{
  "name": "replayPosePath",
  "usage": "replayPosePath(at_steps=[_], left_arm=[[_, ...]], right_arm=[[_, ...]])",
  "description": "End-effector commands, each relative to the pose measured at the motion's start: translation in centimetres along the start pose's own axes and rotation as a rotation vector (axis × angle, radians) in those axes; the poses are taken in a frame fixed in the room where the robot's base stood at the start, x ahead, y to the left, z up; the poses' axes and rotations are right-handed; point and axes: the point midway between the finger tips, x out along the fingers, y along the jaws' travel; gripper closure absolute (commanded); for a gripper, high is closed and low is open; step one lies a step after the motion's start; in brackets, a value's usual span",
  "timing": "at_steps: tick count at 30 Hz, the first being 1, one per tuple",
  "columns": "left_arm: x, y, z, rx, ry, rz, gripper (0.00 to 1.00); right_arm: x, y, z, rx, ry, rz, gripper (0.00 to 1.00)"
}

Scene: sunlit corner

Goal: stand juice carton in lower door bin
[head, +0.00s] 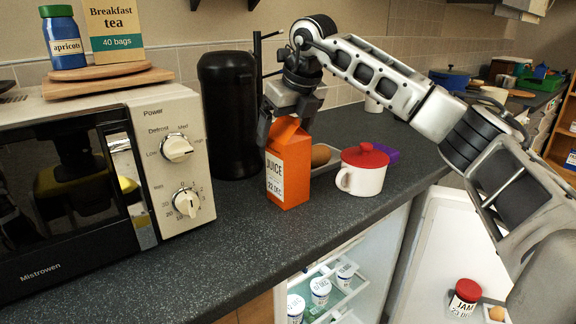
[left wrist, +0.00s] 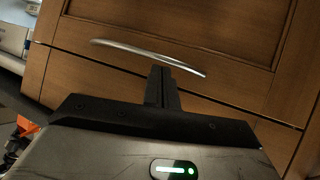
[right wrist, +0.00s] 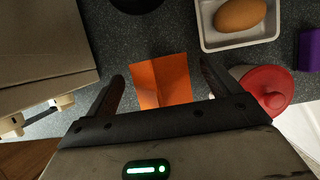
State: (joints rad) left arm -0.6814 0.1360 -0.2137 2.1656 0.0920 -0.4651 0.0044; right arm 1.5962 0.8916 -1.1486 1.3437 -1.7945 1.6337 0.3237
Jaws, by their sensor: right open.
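An orange juice carton (head: 288,172) stands upright on the dark counter, its label facing front. My right gripper (head: 288,116) is above it, pointing down, with its fingers open to either side of the carton's top. In the right wrist view the carton (right wrist: 162,80) shows between the spread fingers, with a gap on each side. The fridge door (head: 445,240) stands open at the right, holding a red-lidded jam jar (head: 465,298) and an egg. I cannot tell which door bin that is. My left gripper (left wrist: 162,88) is shut and empty in front of wooden cabinet fronts.
A black canister (head: 228,115) and the microwave (head: 165,165) are at left. White tubs (head: 320,290) sit in the open fridge.

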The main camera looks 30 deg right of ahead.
Motion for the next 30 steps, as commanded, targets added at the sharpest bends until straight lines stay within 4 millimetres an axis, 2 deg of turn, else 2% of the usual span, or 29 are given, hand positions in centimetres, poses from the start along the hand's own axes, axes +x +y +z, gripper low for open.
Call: replayPosePath(at_steps=[4,12,14,23,30], left_arm=[[0.0,0.0,0.0,0.0,0.0,0.0,1.0],[0.0,0.0,0.1,-0.001,-0.002,0.0,1.0],[-0.1,0.0,0.2,-0.001,-0.004,0.0,1.0],[-0.2,0.1,0.5,-0.003,-0.012,0.0,1.0],[-0.3,0.1,0.4,-0.002,-0.014,-0.001,1.0]], right_arm=[[0.0,0.0,0.0,0.0,0.0,0.0,0.11],[-0.1,0.0,0.0,0.0,0.0,0.0,0.86],[-0.1,0.0,0.0,0.0,0.0,0.0,1.0],[-0.5,0.0,0.2,0.0,-0.006,0.001,1.0],[-2.4,0.1,1.1,0.0,-0.009,0.002,1.0]])
